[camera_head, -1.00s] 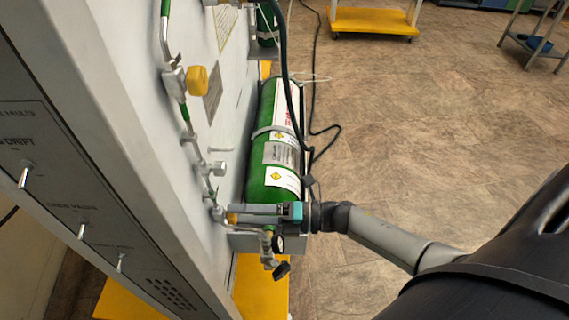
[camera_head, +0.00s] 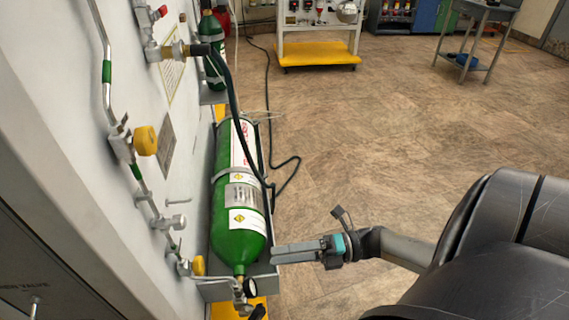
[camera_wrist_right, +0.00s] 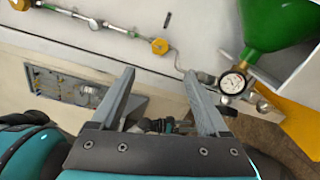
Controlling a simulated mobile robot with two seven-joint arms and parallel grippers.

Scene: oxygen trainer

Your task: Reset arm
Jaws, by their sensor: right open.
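My right gripper (camera_head: 285,252) is to the right of the lower end of a green oxygen cylinder (camera_head: 238,240) in the head view. In the right wrist view the two fingers of the right gripper (camera_wrist_right: 158,95) stand apart with nothing held between them. A pressure gauge (camera_wrist_right: 232,83) and the green cylinder (camera_wrist_right: 275,25) show beyond the right finger. In the head view the gauge (camera_head: 250,287) hangs below the cylinder's neck. My right arm reaches in from the lower right. My left gripper is not in view.
The pale trainer panel (camera_head: 90,170) with pipes and a yellow knob (camera_head: 145,140) fills the left. A black hose (camera_head: 290,178) lies on the floor. A yellow-based cart (camera_head: 320,55) and a grey table (camera_head: 478,30) stand at the back. The middle floor is clear.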

